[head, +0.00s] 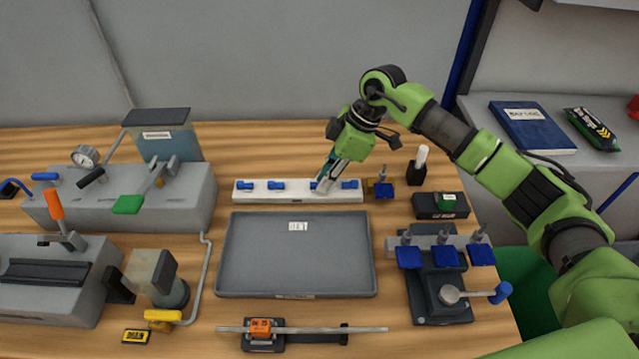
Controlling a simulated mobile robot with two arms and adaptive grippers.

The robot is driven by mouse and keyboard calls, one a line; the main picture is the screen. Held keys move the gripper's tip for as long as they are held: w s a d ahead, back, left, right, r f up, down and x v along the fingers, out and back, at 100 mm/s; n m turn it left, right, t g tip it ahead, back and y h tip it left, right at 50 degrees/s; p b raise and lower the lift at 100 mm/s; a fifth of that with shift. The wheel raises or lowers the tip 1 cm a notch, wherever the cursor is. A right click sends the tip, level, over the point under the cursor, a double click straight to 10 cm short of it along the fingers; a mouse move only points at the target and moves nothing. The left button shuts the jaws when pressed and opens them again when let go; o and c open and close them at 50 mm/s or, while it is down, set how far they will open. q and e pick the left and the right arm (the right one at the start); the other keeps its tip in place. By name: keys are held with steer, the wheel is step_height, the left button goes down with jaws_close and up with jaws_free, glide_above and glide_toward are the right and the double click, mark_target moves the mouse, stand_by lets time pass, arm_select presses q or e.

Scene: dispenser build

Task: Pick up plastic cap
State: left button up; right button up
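A white strip (300,196) lies on the wooden table behind the grey tray and bears several small blue pieces, which may be the plastic caps. Two blue pieces, the left one (245,185) and the one beside it (276,185), are in clear view. Another blue piece (350,184) sits near the right end. My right gripper (326,184) points down at the strip between these, with its fingertips at a partly hidden blue piece (314,185). Whether its fingers are closed on that piece cannot be told. My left gripper is not in view.
An empty grey tray (295,258) with a label lies in front of the strip. Grey machines with levers (180,200) stand at the left. A black stand with blue clamps (440,290) and a small black box (440,206) are at the right. A rod (350,330) lies at the front.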

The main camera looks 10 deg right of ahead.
steer(key=shift+c, duration=0.8)
steer(key=shift+r, duration=0.1)
steer(key=shift+r+b, duration=0.3)
steer(key=shift+r, duration=0.15)
steer(key=r, duration=0.1)
steer(key=r+b, duration=0.1)
steer(key=shift+s+a+r, duration=0.1)
steer(key=shift+a+r, duration=0.1)
steer(key=shift+r, duration=0.1)
steer(key=s+a+r+b, duration=0.3)
steer(key=s+a+r, duration=0.6)
steer(key=s, duration=0.1)
steer(key=shift+r+b, duration=0.2)
steer(key=shift+b, duration=0.1)
jaws_close()
